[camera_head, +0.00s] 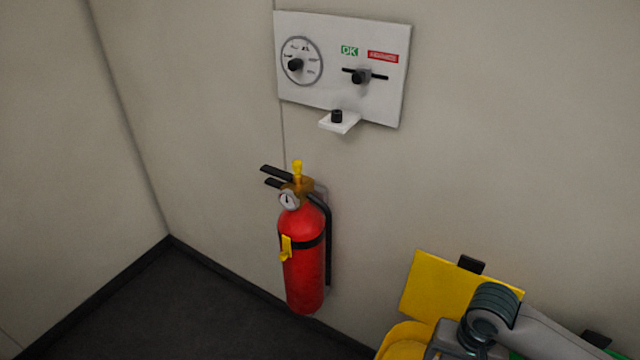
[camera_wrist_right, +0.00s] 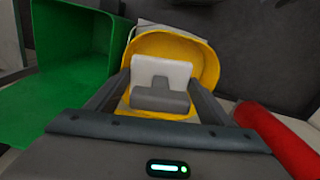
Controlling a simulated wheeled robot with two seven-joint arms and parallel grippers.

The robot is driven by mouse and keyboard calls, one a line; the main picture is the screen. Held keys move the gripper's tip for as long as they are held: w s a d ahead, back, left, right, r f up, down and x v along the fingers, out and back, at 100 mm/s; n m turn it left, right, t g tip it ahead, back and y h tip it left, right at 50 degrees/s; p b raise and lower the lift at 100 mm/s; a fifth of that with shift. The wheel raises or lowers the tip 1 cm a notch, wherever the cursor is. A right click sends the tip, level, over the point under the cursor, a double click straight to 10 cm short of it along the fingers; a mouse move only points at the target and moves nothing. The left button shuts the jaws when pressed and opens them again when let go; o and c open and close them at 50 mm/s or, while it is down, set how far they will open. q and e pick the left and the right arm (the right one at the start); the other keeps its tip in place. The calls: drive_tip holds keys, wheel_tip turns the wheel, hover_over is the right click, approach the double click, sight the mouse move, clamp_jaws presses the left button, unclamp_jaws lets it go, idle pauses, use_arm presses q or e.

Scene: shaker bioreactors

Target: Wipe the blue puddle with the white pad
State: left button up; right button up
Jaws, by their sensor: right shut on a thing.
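The white pad (camera_wrist_right: 150,70) with its grey grip block shows in the right wrist view. My right gripper (camera_wrist_right: 160,98) is shut on it, one finger on each side of the grey block. The pad is held over the open mouth of a yellow bin (camera_wrist_right: 205,60). In the head view my right arm reaches in at the lower right, over the yellow bin, and the pad is hidden or out of frame there. The blue puddle is in neither view. My left gripper is not in view.
A yellow lid (camera_head: 440,285) stands raised against the wall. A green bin (camera_wrist_right: 75,55) is left of the yellow one in the wrist view. A red fire extinguisher (camera_head: 303,255) hangs on the wall below a white control panel (camera_head: 335,85). Dark floor at lower left is clear.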

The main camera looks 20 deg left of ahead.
use_arm(q)
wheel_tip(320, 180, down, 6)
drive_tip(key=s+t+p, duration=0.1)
drive_tip(key=p, duration=0.3)
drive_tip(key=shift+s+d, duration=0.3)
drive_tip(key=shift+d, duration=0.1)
use_arm(e)
drive_tip(key=s+d+r+n, duration=0.1)
drive_tip(key=s+d+r, duration=0.2)
drive_tip(key=r, duration=0.6)
drive_tip(key=shift+s+r+n, duration=0.25)
drive_tip(key=shift+s+n, duration=0.05)
drive_tip(key=shift+s, duration=0.6)
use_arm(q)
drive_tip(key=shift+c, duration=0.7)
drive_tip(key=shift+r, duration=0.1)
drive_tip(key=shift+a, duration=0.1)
use_arm(e)
drive_tip(key=shift+a, duration=0.1)
